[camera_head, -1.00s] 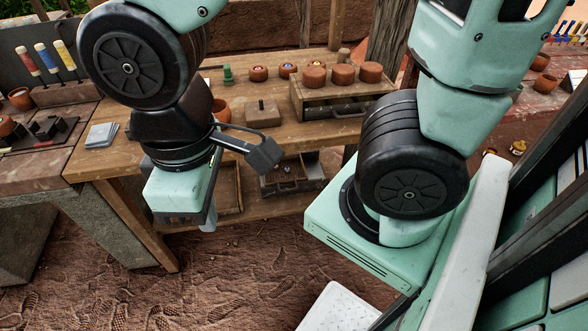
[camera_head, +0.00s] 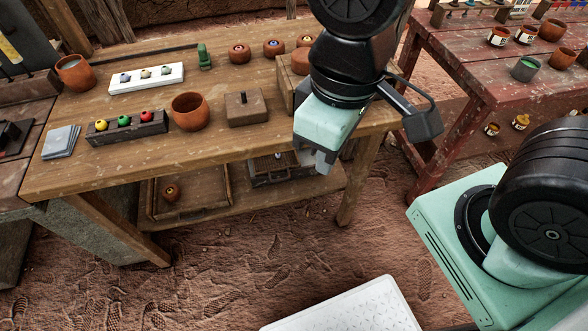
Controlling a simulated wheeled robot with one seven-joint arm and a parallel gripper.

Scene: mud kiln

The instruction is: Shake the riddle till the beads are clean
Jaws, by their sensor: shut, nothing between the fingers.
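My gripper (camera_head: 321,164) points down in front of the workbench's front edge, right of the middle. Its fingers are together with nothing between them. I cannot make out a riddle for certain. A shallow wooden tray (camera_head: 222,178) on the bench's lower shelf holds a small round clay-coloured thing (camera_head: 171,192). A dark box (camera_head: 262,178) with a handle sits beside it, partly hidden by the bench top. A white block (camera_head: 172,80) on the bench carries three small bead-like pieces. A dark holder (camera_head: 100,138) holds a yellow, a green and a red ball.
The wooden bench (camera_head: 75,178) also bears clay pots (camera_head: 189,112), a lidded box (camera_head: 246,108), grey tiles (camera_head: 61,143) and a green piece (camera_head: 204,56). A red table (camera_head: 470,70) with pots stands at the right. The dirt floor (camera_head: 225,275) ahead is open.

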